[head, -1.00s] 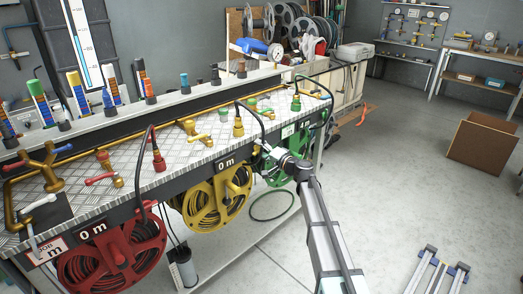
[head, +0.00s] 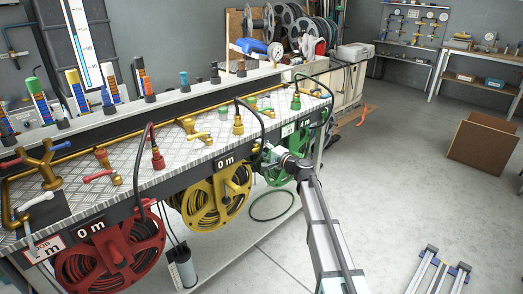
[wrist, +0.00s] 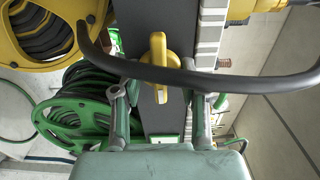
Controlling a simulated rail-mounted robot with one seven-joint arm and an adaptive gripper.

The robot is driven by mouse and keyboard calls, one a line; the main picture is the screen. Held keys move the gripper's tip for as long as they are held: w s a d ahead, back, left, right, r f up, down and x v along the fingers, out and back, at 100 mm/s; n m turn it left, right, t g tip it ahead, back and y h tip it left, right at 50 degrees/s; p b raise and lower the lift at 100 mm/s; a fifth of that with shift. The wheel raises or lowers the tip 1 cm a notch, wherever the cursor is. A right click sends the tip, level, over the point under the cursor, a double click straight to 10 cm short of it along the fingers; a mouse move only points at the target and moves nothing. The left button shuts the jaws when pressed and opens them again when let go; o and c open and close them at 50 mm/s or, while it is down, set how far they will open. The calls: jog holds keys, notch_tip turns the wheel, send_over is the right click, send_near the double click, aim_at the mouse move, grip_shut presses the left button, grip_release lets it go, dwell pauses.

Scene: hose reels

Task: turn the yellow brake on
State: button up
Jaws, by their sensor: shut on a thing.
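The yellow brake (wrist: 158,62) is a small yellow knob on the dark front rail, seen in the wrist view with its narrow end toward my gripper. My gripper (wrist: 160,92) has one finger on each side of the knob's narrow end and is shut on it; the exact contact is hard to see. In the head view my gripper (head: 264,156) is at the bench front, between the yellow reel (head: 218,196) and the green reel (head: 277,174). The brake is hidden there by my gripper.
A black hose (wrist: 225,80) arches across the wrist view close to the knob and fingers. A red reel (head: 110,255) hangs at the left. Valves and hose fittings stand on the metal bench top (head: 190,155).

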jog(key=o, duration=1.1)
jog(key=v, duration=1.2)
jog(key=shift+a, duration=0.1)
